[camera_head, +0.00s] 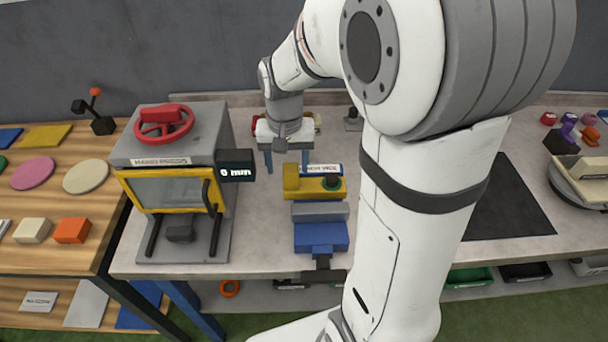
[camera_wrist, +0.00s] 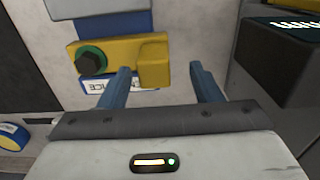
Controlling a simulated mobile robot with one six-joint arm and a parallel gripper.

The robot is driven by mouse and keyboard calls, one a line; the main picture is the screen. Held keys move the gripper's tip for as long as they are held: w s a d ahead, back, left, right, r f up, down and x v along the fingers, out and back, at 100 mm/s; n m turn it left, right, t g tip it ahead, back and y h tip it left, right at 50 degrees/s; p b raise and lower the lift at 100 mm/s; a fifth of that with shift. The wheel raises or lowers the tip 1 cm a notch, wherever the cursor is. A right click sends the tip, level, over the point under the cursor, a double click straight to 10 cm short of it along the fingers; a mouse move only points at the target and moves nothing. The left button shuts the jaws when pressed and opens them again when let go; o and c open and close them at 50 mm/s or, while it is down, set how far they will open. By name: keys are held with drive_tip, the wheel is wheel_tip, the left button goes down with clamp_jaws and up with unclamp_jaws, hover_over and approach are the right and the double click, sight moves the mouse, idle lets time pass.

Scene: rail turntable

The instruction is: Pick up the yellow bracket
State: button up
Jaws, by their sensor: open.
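The yellow bracket (camera_head: 291,181) is an L-like piece with a raised block at its left end in the head view. It lies at the back of the blue and grey bench vice (camera_head: 320,236). A green ring with a dark knob (camera_head: 332,184) sits on its right end. In the wrist view the bracket (camera_wrist: 154,62) is upper centre, its block to the right. My gripper (camera_head: 287,165) is open and empty behind the bracket; in the wrist view (camera_wrist: 160,72) one blue finger overlaps the bracket's near edge and the other is right of it. Contact cannot be told.
A grey oven-like machine (camera_head: 170,150) with a red wheel and a "6 min" display (camera_head: 236,165) stands left of the vice. A wooden shelf (camera_head: 100,150) with coloured pieces is farther left. A dark mat (camera_head: 505,205) lies right, partly behind my arm.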

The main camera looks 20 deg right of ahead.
sight(294, 187)
drive_tip(key=f, duration=0.4)
drive_tip(key=shift+w+d, duration=0.25)
drive_tip(key=shift+d, duration=0.05)
drive_tip(key=shift+s+f, duration=0.1)
drive_tip(key=shift+f, duration=0.3)
drive_tip(key=shift+c, duration=0.6)
clamp_jaws()
